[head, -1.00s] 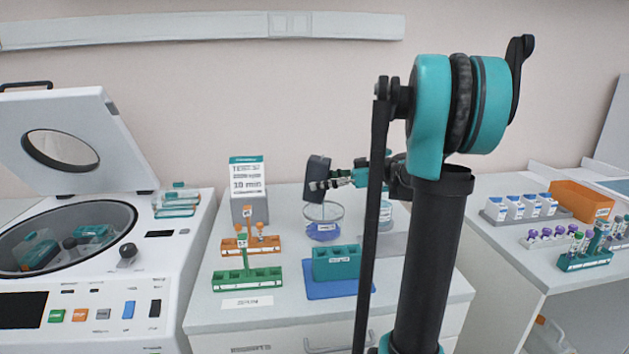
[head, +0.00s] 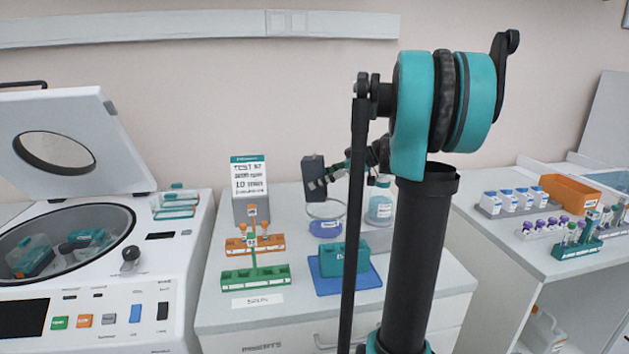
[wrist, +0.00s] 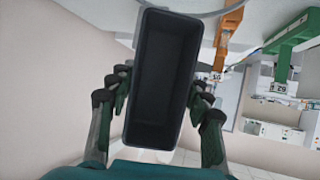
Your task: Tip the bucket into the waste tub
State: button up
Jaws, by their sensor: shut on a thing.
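The bucket (head: 313,178) is a dark grey, open box; in the head view it hangs in the air at the end of my arm. My gripper (head: 322,183) is shut on it. In the wrist view the fingers press both sides of the bucket (wrist: 162,85), and its visible inside looks bare. A clear round tub with a blue label (head: 325,229), which seems to be the waste tub, stands on the counter just below and slightly right of the bucket. My arm link hides part of its right side. The bucket is apart from the tub.
A clear labelled bottle (head: 380,206) stands right of the tub. A teal block (head: 343,256) sits in front on a blue mat. An open centrifuge (head: 68,240) stands far left.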

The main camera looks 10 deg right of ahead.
aim_at(306, 183)
jog(key=h, duration=0.1)
jog(key=a, duration=0.1)
jog(key=g+h, duration=0.1)
jog(key=shift+w+a+r+h, duration=0.25)
jog(key=shift+a+h, duration=0.05)
jog(key=shift+a, duration=0.05)
jog(key=h, duration=0.2)
jog(key=a+g+h, duration=0.1)
jog(key=h, duration=0.1)
jog(key=w+a+g+h, duration=0.1)
jog(key=h, duration=0.1)
jog(key=shift+f, duration=0.35)
jog(key=g+h, duration=0.1)
jog(key=h, duration=0.1)
jog(key=f+g+h, duration=0.1)
jog(key=h, duration=0.2)
jog(key=shift+a, duration=0.1)
jog(key=shift+f+g+h, duration=0.2)
jog(key=shift+g+h, duration=0.3)
jog(key=shift+h, duration=0.5)
